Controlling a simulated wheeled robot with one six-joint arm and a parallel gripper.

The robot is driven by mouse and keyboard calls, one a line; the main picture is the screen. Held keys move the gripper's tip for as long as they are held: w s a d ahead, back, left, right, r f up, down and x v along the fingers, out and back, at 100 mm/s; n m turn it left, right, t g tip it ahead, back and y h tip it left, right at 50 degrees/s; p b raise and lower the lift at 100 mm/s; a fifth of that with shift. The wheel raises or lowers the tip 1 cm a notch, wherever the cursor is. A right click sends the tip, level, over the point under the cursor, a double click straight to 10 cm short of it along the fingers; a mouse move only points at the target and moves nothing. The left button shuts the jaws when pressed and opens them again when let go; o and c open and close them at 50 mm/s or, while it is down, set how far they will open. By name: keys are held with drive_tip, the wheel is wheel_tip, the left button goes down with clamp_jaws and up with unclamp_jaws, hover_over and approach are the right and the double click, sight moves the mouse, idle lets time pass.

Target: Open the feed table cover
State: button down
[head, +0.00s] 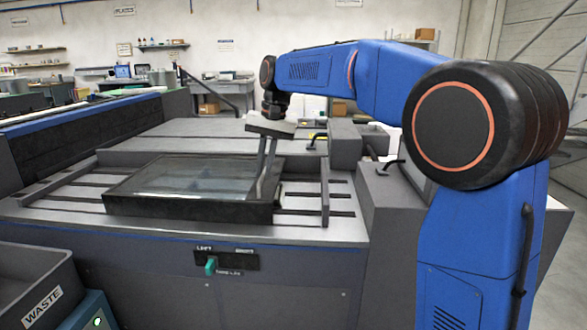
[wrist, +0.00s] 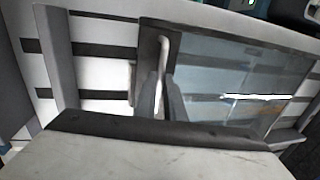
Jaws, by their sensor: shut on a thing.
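The feed table cover (head: 130,208) is a clear pane in a dark frame. It lies flat, or nearly so, on the slatted feed table in the head view. It also shows in the wrist view (wrist: 235,75), with a pale bar handle (wrist: 164,45) along its frame side. My gripper (head: 261,192) reaches down at the cover's right side. In the wrist view its two fingers (wrist: 160,80) are closed around the handle. The exact contact at the fingertips is partly hidden by the fingers.
A panel with a green switch (head: 210,265) is on the machine's front face. A waste bin (head: 40,285) stands at the lower left. A raised rail (head: 325,190) stands right of the cover. Black handles (head: 393,163) sit on grey housings farther right.

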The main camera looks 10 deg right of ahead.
drive_tip(key=w+a, duration=0.2)
drive_tip(key=a, duration=0.5)
drive_tip(key=w+a, duration=0.2)
drive_tip(key=a, duration=0.5)
drive_tip(key=w+a, duration=0.3)
drive_tip(key=a, duration=0.4)
drive_tip(key=c, duration=1.8)
unclamp_jaws()
drive_tip(key=shift+c, duration=0.2)
drive_tip(key=shift+r, duration=0.1)
drive_tip(key=s+d+r, duration=0.1)
drive_tip(key=d+r, duration=0.2)
drive_tip(key=r, duration=1.4)
drive_tip(key=shift+s+d, duration=0.1)
drive_tip(key=shift+d, duration=0.05)
